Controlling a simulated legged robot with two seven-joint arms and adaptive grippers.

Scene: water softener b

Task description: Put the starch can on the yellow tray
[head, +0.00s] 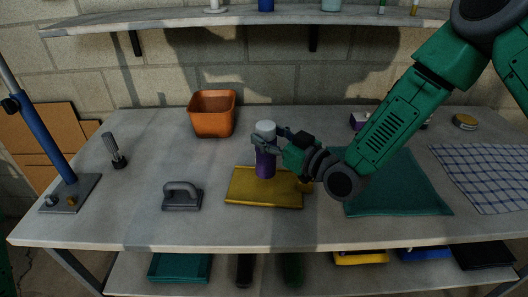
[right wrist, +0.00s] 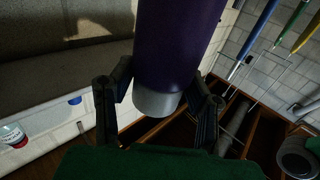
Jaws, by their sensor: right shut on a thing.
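The starch can, taken to be the purple can with a pale cap (head: 265,165), stands upright over the yellow tray (head: 240,198), near its back middle. I cannot tell whether its base touches the tray. My right gripper (head: 266,142) comes in from the right and is shut around the can's upper part, just below the cap. In the right wrist view the can (right wrist: 175,45) sits between both fingers, with a grey end toward the camera. My left gripper is not in view.
An orange pot (head: 213,117) stands behind left of the tray. A grey handled block (head: 182,198) lies left of it, and a dark-handled brush (head: 114,151) farther left. A teal cloth (head: 405,190) lies right, under my arm. A blue post (head: 45,140) stands at the left edge.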

